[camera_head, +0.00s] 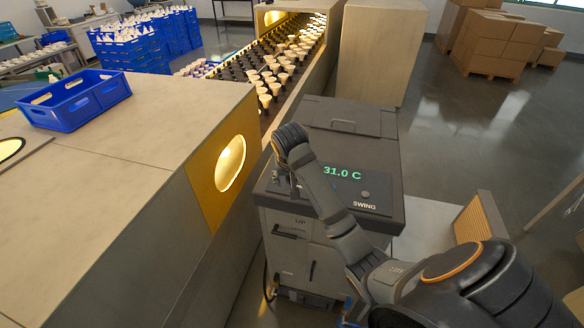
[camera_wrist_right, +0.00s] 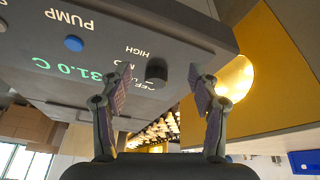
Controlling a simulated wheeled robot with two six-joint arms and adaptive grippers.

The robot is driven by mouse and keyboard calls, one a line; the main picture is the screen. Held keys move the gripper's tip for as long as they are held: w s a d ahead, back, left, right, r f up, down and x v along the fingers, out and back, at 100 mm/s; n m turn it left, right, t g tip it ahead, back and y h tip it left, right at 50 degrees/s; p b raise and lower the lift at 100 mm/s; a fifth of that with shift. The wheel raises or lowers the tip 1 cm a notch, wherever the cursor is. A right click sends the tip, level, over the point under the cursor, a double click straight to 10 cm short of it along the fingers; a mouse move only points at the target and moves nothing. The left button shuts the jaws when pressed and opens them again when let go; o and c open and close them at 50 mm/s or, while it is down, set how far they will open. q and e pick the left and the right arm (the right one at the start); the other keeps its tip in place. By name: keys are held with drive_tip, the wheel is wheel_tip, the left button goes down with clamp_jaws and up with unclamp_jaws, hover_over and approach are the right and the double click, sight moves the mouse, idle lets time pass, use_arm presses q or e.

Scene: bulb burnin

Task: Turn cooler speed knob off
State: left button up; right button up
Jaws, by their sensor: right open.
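The cooler (camera_head: 385,150) is a dark-topped box with a green 31.0 C display (camera_head: 342,173). In the right wrist view, its speed knob (camera_wrist_right: 156,70) is a short black cylinder on the dark panel, beside the HIGH label and partly hidden MED and OFF labels. The knob's pointer direction cannot be told. My right gripper (camera_wrist_right: 161,76) is open, with one finger on each side of the knob in the picture; no contact is visible. In the head view my right arm hides most of the knob area. My left gripper is not in view.
A blue PUMP button (camera_wrist_right: 74,43) sits on the same panel. A pale counter (camera_head: 130,135) with a blue crate (camera_head: 75,100) stands left of the cooler. A bulb-filled conveyor (camera_head: 270,75) runs behind. Open floor (camera_head: 470,130) lies to the right.

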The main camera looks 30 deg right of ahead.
drive_tip(key=w+d+r+m, duration=0.2)
drive_tip(key=w+r, duration=0.2)
drive_tip(key=r, duration=0.1)
drive_tip(key=p+x, duration=0.1)
drive_tip(key=x, duration=0.2)
drive_tip(key=p+x, duration=0.1)
drive_tip(key=x, duration=0.2)
drive_tip(key=p+x, duration=0.1)
drive_tip(key=x, duration=0.2)
drive_tip(key=shift+s+d+f, duration=0.1)
drive_tip(key=shift+d+f, duration=0.1)
drive_tip(key=shift+d, duration=0.15)
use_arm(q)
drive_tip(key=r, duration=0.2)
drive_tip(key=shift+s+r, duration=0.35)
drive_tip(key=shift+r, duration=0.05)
use_arm(e)
drive_tip(key=shift+f, duration=0.25)
drive_tip(key=c, duration=1.2)
